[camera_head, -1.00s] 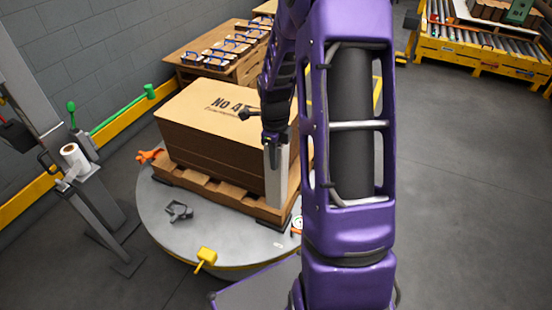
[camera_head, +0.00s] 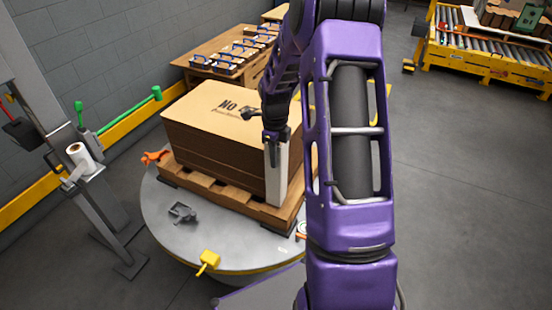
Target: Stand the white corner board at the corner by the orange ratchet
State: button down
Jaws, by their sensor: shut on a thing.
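My gripper (camera_head: 270,137) is shut on the upper part of the white corner board (camera_head: 277,172). The board is upright at the near corner of the brown cardboard stack (camera_head: 215,150), its lower end close to the pallet (camera_head: 207,190). I cannot tell whether it touches the stack or the pallet. The orange ratchet (camera_head: 155,157) lies at the stack's left corner, well away from the board. My purple arm hides the stack's right side.
The pallet stands on a round grey turntable (camera_head: 165,225). On it lie a grey tool (camera_head: 182,212) and a yellow tool (camera_head: 208,262). A post with a white roll (camera_head: 79,155) stands at left. A table with blue-handled items (camera_head: 228,62) is behind.

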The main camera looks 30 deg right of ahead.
jog(key=shift+s+f, duration=0.2)
jog(key=shift+f, duration=0.6)
dwell(0.9)
jog(key=c, duration=0.9)
grip_release()
jog(key=shift+r, duration=0.1)
notch_tip(320, 180, up, 18)
jog(key=p, duration=0.2)
jog(key=shift+a+p, duration=0.1)
jog(key=shift+p, duration=0.25)
